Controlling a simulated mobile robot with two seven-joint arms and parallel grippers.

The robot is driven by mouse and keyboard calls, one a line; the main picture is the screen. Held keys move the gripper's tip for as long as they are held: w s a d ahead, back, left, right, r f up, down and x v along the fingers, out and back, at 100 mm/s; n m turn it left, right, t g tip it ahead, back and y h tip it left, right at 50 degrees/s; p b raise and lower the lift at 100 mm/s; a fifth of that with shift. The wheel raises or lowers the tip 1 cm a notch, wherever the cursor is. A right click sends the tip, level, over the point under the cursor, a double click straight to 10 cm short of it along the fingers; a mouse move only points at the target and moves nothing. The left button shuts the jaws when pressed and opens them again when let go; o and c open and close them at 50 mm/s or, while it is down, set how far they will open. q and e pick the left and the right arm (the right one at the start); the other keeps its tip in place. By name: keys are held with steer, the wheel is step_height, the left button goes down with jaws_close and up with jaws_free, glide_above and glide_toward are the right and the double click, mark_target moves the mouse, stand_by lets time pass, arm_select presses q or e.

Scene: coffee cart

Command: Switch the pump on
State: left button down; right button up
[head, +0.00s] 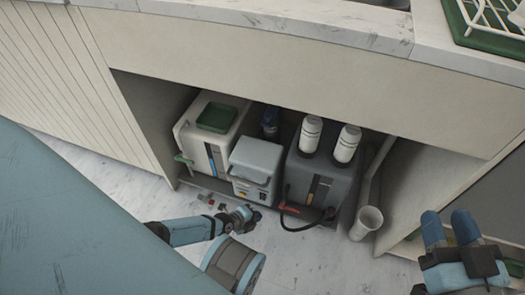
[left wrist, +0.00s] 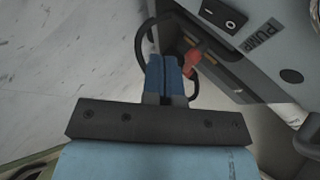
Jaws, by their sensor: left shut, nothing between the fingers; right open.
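The pump is a light grey box (head: 256,165) under the counter, between a white tank and a dark unit. In the left wrist view its face carries a PUMP label (left wrist: 263,33) and a black rocker switch (left wrist: 221,15) marked I and O. Which side is pressed I cannot tell. My left gripper (head: 248,212) is shut and empty, in front of and below the pump; in the left wrist view its blue fingers (left wrist: 166,70) are apart from the switch, below and left of it. My right gripper (head: 449,218) is open and empty at the lower right, far from the pump.
The white tank (head: 203,146) with a green lid stands left; the dark unit (head: 318,178) with two white cylinders stands right. A red handle (head: 289,208) and black hose sit near my left gripper. A white pipe (head: 366,220) stands further right. The counter edge (head: 270,25) overhangs.

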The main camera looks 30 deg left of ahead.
mark_target(263, 197)
arm_select(q)
steer(key=shift+w+a+f+b, duration=0.1)
steer(key=shift+w+a+b, duration=0.1)
steer(key=shift+w, duration=0.45)
steer(key=shift+w+a+f+b, duration=0.1)
steer(key=shift+w+b, duration=0.1)
steer(key=shift+w, duration=0.4)
steer(key=shift+w+a+b, duration=0.15)
steer(key=shift+w+b, duration=0.05)
steer(key=shift+w, duration=0.45)
arm_select(e)
steer(key=shift+w+d+r+n+t+y, duration=0.3)
steer(key=shift+w+r+n, duration=0.15)
steer(key=shift+n, duration=0.35)
steer(key=shift+f, duration=0.25)
steer(key=shift+s, duration=0.1)
arm_select(q)
steer(key=shift+w, duration=0.1)
steer(key=shift+w+a+f, duration=0.1)
steer(key=shift+w, duration=0.2)
arm_select(e)
steer(key=shift+f, duration=0.15)
arm_select(q)
steer(key=shift+w, duration=0.15)
